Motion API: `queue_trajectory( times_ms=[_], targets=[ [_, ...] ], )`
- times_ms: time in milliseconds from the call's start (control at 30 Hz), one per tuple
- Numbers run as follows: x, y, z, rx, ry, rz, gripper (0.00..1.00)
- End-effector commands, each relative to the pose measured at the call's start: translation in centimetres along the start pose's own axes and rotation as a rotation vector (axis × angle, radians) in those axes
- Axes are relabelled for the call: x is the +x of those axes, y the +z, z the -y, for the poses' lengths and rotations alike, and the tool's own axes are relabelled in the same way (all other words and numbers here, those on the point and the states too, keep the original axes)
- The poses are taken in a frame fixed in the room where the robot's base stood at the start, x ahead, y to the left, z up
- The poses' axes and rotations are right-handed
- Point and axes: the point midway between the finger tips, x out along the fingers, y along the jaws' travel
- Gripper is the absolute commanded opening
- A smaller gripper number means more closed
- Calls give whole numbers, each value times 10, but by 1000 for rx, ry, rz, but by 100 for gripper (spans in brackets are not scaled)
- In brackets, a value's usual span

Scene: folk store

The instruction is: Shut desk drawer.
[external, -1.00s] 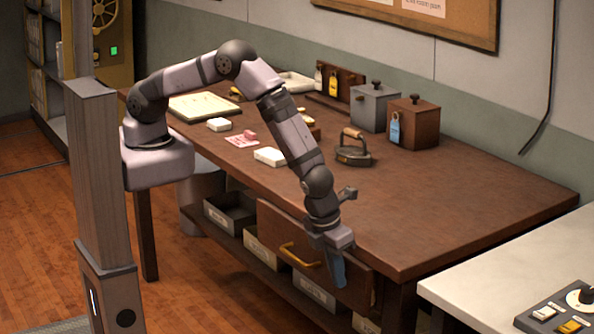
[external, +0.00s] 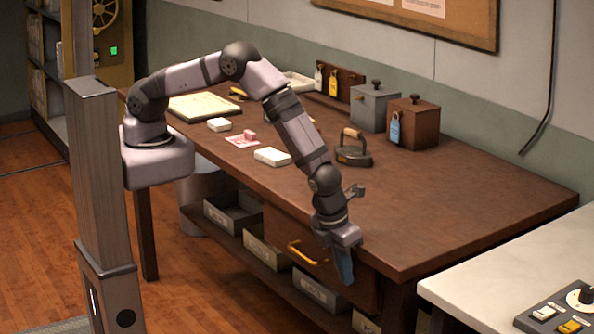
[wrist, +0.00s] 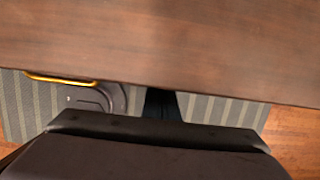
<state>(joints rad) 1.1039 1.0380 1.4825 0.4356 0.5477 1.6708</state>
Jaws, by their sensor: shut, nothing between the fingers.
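The wooden desk drawer (external: 283,232) is under the front edge of the desk, its front looking flush or nearly flush with the frame. Its yellow handle (external: 306,256) faces out, and it also shows in the wrist view (wrist: 60,79) just off the desk edge. My gripper (external: 344,266) points down with its fingers shut and empty, at the right part of the drawer front. It looks touching, but I cannot be sure. In the wrist view the dark fingers (wrist: 161,103) are just below the desk edge, partly hidden by my gripper body.
The desk top (external: 440,210) is bare near my wrist. An old iron (external: 354,150), a white box (external: 272,156) and a brown box (external: 413,123) stand farther back. Grey bins (external: 318,288) sit on the shelf below. A white counter (external: 500,262) stands at the right.

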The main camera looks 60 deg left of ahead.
Motion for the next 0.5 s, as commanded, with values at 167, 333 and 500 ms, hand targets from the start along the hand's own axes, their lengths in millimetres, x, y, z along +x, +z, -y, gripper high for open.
queue_trajectory(
  times_ms=[167,333,500],
  targets=[
    [-8,-28,1,7,0,-3,0],
    [-29,-36,1,2,-2,-2,0],
    [-58,-38,1,2,-2,-3,0]
  ],
)
